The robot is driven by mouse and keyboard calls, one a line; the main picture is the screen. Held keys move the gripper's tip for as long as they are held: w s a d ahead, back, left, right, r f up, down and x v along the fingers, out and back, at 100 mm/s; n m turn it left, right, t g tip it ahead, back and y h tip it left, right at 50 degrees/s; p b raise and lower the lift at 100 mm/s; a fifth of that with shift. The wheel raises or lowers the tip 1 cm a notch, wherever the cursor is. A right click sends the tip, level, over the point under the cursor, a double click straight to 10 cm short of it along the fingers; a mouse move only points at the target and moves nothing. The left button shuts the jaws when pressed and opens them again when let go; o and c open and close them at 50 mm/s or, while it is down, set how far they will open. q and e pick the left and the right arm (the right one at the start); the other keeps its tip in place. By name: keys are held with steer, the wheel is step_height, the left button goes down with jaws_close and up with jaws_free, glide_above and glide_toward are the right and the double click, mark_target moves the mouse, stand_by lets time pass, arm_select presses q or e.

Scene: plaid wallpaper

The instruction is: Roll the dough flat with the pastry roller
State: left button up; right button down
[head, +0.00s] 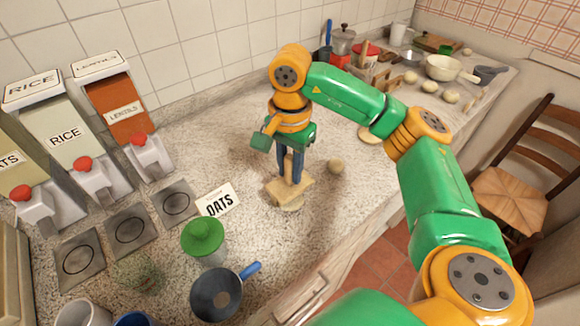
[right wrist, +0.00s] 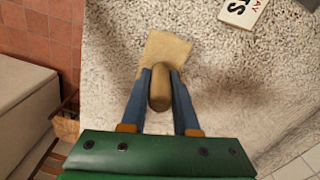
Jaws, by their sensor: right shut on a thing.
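The pastry roller (head: 284,190) is a pale wooden tool with a wide lower part and an upright handle. My right gripper (head: 290,175) points down, with its blue fingers shut on the handle. In the right wrist view the rounded handle (right wrist: 160,92) sits between the fingers, and the wide wooden part (right wrist: 165,50) shows beyond them. A pale, flattish piece that looks like the dough (head: 292,204) peeks out under the front of the roller. Most of it is hidden, and I cannot tell if the roller touches it. My left gripper is not in view.
Dispensers line the left. Clear counter lies behind the roller.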

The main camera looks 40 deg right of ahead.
steer(key=shift+f+b, duration=0.3)
steer(key=shift+f, duration=0.1)
